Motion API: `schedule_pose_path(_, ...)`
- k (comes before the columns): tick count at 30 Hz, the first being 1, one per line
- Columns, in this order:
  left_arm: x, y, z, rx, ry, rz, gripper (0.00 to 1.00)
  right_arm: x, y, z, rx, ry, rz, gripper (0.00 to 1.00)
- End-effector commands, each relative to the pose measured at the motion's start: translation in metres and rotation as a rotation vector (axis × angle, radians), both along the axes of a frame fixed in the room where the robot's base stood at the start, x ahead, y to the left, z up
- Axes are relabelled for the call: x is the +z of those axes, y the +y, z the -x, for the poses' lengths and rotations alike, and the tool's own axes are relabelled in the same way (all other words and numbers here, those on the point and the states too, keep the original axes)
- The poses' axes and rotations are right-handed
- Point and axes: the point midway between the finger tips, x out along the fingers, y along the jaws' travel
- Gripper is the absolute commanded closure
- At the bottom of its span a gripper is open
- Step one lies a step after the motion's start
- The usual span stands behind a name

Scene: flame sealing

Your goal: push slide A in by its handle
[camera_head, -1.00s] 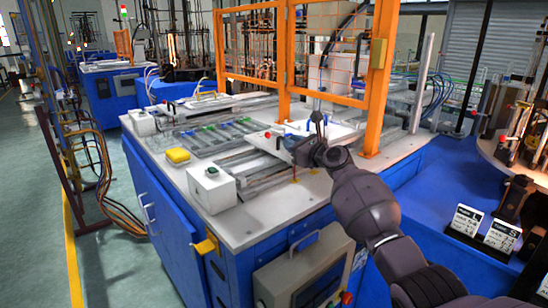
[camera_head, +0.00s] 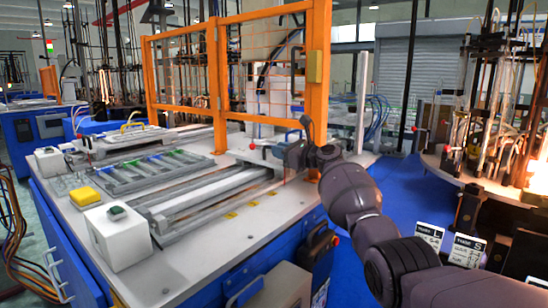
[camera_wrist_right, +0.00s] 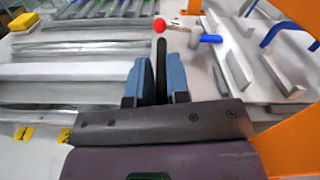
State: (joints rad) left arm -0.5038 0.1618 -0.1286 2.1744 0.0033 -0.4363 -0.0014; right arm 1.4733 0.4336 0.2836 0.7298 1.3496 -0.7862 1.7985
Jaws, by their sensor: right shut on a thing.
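My right gripper (camera_head: 300,152) is at the right part of the white-topped bench, beside the orange guard post. In the right wrist view its two blue fingers (camera_wrist_right: 156,82) are shut on an upright black handle (camera_wrist_right: 161,62), whose top stands above the fingers. I take this to be the handle of slide A; no letter is readable. A pale plate with blue-handled parts (camera_wrist_right: 245,60) lies right of the fingers. In the head view the gripper hides the handle's foot and part of the plate (camera_head: 250,156). My left gripper is not in view.
Long metal rails (camera_head: 210,195) lie left of the gripper. An orange guard frame (camera_head: 318,85) stands close behind and right of it. A red ball knob (camera_wrist_right: 159,25) is just ahead. A white button box (camera_head: 118,236) and yellow block (camera_head: 85,197) stand at the bench's left.

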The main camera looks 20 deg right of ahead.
Motion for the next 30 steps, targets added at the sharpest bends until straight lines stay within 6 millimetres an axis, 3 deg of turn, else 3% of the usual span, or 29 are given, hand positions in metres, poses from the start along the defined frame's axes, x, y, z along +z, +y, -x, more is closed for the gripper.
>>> schedule_pose_path(15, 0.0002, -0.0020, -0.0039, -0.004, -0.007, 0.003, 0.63, 0.0001, -0.0038, -0.0028, 0.002, 0.000, 0.005, 1.00)
schedule_pose_path(16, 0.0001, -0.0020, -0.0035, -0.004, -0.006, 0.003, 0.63, 0.0001, -0.0038, -0.0028, 0.002, 0.000, 0.005, 0.82)
schedule_pose_path(20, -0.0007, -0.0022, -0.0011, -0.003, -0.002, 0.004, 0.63, 0.0001, -0.0037, -0.0028, 0.002, 0.000, 0.004, 0.62)
schedule_pose_path(30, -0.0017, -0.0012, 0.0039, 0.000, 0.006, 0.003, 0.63, 0.0009, -0.0047, -0.0013, 0.001, 0.000, 0.001, 0.62)
